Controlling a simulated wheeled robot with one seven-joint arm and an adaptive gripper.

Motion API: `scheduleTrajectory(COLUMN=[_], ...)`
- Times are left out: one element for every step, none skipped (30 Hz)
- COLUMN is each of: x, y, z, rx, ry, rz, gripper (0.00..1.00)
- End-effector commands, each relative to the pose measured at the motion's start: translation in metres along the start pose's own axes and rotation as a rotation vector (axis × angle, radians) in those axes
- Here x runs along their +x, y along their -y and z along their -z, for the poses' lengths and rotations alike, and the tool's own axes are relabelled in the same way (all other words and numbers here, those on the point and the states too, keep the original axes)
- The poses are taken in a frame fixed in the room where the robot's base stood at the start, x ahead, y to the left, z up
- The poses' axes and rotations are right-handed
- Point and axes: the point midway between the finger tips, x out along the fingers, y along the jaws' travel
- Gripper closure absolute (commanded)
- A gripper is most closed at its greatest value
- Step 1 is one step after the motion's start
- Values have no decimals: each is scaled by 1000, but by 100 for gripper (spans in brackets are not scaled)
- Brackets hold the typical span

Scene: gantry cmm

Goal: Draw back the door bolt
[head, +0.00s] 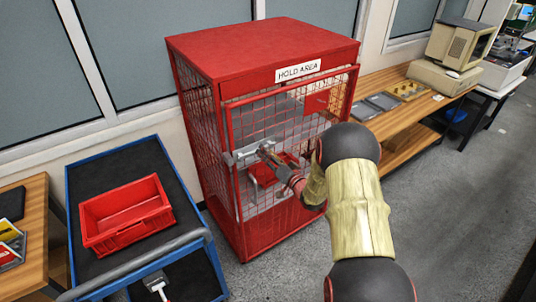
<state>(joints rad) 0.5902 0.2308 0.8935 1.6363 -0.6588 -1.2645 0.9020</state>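The red mesh cage (262,52) labelled HOLD AREA stands in the middle of the head view, with its mesh door (322,128) closed or nearly closed. A grey metal door bolt (246,155) lies across the door's left edge at about mid height. My gripper (268,149) is at the right end of the bolt, close to it or touching it. The fingers are small and partly merged with the bolt and mesh, so I cannot tell whether they are open or shut on it. My arm reaches in from the lower right and covers the door's lower right part.
A blue cart (110,160) with a red crate (125,212) stands left of the cage. A wooden bench (398,122) with trays and an old computer (455,58) runs along the wall at right. Grey floor (460,190) is open at right.

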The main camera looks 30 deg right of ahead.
Motion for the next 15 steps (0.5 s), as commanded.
scheduleTrajectory(x=[0, -1, -3, -5, -7, -12, -16, -21, -28, -34, -40, -49, -55, -62, -70], y=[0, 0, 0, 0, -1, -1, -1, -1, -1, -1, -2, -1, -1, -2, -2], z=[0, 0, 0, 0, 0, 0, 0, 0, 0, 0, 1, 1, 1, 0, 1], rx=[0, 0, 0, 0, 1, 1, 1, 1, 1, 2, 1, 1, 1, 2, 1], ry=[0, 0, 0, 1, 1, 1, 0, 0, -1, 0, -1, -2, -2, -1, -2], rz=[0, 0, 0, -1, -2, -3, -4, -3, -2, -3, -4, -4, -3, -4, -4], gripper=[63, 63, 63, 63, 63, 63, 63, 63, 63, 63, 63, 63, 63, 63, 63])
